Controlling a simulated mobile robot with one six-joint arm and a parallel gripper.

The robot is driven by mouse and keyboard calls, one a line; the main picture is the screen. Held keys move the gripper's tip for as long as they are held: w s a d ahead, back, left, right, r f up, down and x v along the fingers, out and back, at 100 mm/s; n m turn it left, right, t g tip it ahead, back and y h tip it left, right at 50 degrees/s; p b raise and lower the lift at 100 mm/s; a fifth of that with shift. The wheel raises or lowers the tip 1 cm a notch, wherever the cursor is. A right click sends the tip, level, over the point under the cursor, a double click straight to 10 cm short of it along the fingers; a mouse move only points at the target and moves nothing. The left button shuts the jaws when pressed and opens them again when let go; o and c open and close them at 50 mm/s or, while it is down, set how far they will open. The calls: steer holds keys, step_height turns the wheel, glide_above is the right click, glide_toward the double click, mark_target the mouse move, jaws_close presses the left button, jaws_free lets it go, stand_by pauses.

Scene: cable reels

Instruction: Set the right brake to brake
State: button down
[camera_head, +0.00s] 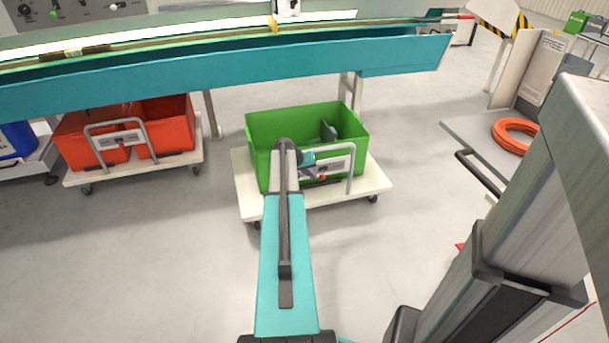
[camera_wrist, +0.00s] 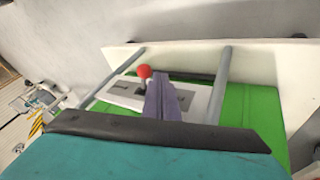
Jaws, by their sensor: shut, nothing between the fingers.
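The right brake is a small lever with a red knob (camera_wrist: 145,72) on a pale plate (camera_wrist: 125,91) between two grey handle posts. In the head view the knob (camera_head: 322,178) shows low on the plate on the front of the right cart. My gripper (camera_wrist: 161,78) is shut and empty. In the wrist view its fingertips lie just right of the knob, over the plate; whether they touch the lever I cannot tell. In the head view my arm covers the plate's left part. Dark marks on the plate are too small to read.
The right cart (camera_head: 245,198) carries a green crate (camera_head: 275,122) with a dark item inside. A left cart (camera_head: 75,181) holds red crates and has a similar plate (camera_head: 122,140). A teal conveyor (camera_head: 200,82) runs behind. An orange coil (camera_head: 513,136) lies at the right. Floor between the carts is clear.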

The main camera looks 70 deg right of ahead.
steer(key=shift+s+d+f, duration=0.1)
steer(key=shift+s+d, duration=0.05)
steer(key=shift+s, duration=0.2)
steer(key=shift+w, duration=0.1)
stand_by(0.4)
